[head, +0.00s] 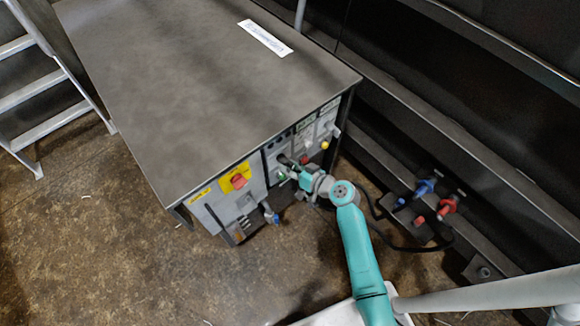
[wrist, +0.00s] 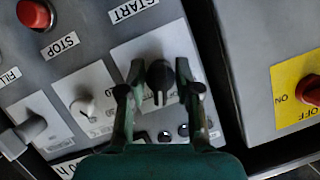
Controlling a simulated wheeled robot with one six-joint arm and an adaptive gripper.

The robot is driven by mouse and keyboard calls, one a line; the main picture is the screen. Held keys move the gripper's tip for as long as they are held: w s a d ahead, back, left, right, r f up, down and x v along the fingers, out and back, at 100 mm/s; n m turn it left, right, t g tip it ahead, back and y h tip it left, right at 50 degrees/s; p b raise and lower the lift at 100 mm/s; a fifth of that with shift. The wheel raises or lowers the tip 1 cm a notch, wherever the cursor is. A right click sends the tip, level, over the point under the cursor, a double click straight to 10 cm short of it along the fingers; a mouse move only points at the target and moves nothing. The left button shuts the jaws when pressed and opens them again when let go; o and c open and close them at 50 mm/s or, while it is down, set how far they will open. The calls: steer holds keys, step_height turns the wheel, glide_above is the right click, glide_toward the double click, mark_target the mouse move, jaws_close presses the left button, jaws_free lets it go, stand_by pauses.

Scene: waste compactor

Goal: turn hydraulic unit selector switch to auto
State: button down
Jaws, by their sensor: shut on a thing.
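The hydraulic unit cabinet (head: 170,90) has a front panel crowded with controls. In the wrist view, a black selector knob (wrist: 161,84) sits on a pale plate with its white mark pointing down the picture. My gripper (wrist: 160,72) is shut on this knob, one finger on each side. In the head view my gripper (head: 288,170) reaches the front panel from the right, and the knob is hidden there. The lettering around the knob is partly covered by the fingers and too blurred to read.
A red STOP button (wrist: 35,14), a white knob (wrist: 83,109) and a grey knob (wrist: 22,137) lie left of my gripper. A red switch on a yellow plate (wrist: 308,85) is at right. Blue and red connectors (head: 447,207) with a cable are beside my arm.

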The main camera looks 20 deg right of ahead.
steer(key=m+y, duration=0.2)
steer(key=m, duration=0.1)
stand_by(0.4)
steer(key=shift+m+y, duration=0.3)
steer(key=c, duration=1.2)
jaws_free()
steer(key=v, duration=1.2)
